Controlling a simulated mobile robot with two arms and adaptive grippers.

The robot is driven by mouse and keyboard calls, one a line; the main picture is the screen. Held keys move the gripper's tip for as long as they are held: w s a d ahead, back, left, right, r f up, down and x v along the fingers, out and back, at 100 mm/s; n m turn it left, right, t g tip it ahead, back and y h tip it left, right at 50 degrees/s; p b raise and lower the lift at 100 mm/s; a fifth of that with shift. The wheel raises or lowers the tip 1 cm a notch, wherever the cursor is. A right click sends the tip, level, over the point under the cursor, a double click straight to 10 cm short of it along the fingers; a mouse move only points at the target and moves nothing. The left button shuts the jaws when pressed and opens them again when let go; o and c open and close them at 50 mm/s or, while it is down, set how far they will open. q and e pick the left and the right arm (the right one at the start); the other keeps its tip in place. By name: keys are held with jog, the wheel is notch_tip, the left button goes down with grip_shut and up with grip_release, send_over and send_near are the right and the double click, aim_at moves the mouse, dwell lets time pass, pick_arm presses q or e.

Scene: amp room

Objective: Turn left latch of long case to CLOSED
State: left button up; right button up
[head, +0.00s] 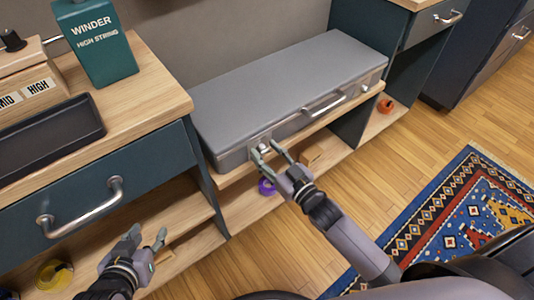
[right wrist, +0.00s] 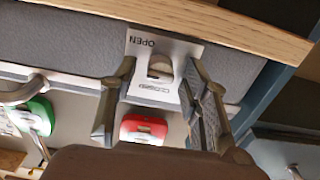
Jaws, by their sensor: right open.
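The long grey case (head: 290,85) lies shut on the wooden shelf, with a handle on its front. Its left latch (head: 263,148) is on the front near the left end. In the right wrist view the latch plate reads OPEN at one end and CLOSED at the other, with a round latch knob (right wrist: 160,68) between. My right gripper (head: 270,150) is open, its fingers on either side of the plate around the knob; I cannot tell whether they touch it. My left gripper (head: 148,234) is open and empty, low by the left cabinet.
The left cabinet (head: 95,175) carries a green WINDER box (head: 95,45) and a black tray (head: 45,135). Purple (head: 266,187) and red (head: 385,104) items sit on the lower shelf. The wood floor and patterned rug (head: 450,220) lie to the right.

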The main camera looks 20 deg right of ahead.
jog(key=shift+c, duration=0.4)
grip_shut()
